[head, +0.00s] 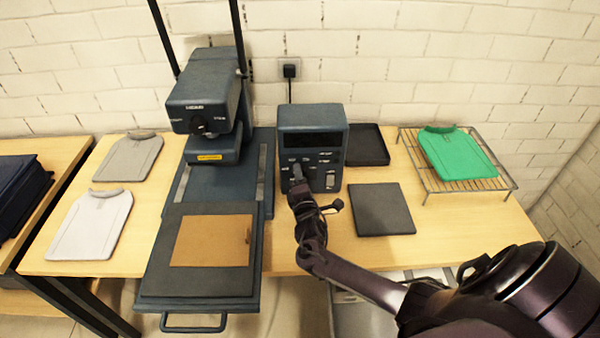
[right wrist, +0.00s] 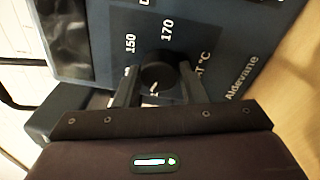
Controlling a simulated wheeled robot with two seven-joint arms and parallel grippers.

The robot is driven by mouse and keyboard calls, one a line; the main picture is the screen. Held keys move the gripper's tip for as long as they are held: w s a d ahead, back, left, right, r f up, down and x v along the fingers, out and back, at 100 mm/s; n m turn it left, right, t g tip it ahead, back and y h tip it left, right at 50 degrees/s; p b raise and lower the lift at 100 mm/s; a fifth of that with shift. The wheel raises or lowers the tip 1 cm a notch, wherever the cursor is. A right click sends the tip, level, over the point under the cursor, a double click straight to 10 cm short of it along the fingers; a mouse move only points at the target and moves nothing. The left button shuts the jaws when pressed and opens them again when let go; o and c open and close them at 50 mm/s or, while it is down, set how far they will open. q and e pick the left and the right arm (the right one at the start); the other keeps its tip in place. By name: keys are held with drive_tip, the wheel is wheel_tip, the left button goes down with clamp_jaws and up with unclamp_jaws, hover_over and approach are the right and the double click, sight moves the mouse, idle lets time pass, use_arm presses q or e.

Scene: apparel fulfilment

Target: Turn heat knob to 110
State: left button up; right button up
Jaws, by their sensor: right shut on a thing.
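The dark blue control box (head: 313,117) stands on the wooden table against the back wall, to the right of the heat press. In the right wrist view the black round heat knob (right wrist: 158,72) sits on the box's front panel. The marks 150 and 170 and part of a °C label show around it, turned sideways; its pointer and the other marks are hidden or unclear. My right gripper (head: 298,180) is at the front panel; in the wrist view its two fingers (right wrist: 160,85) are shut on the knob, one on each side. My left gripper is not in view.
The heat press (head: 205,105) stands to the left, its lower plate (head: 160,275) drawn out with a brown sheet on it. A dark flat pad (head: 381,209) and a black tray (head: 366,144) lie to the right, near a wire rack (head: 485,184) holding a green shirt-shaped piece.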

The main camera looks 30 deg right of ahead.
drive_tip(key=shift+n+p, duration=0.9)
drive_tip(key=shift+n, duration=1)
drive_tip(key=o, duration=1)
drive_tip(key=v, duration=0.7)
drive_tip(key=shift+s+a, duration=0.2)
drive_tip(key=shift+s, duration=0.15)
drive_tip(key=shift+r, duration=0.15)
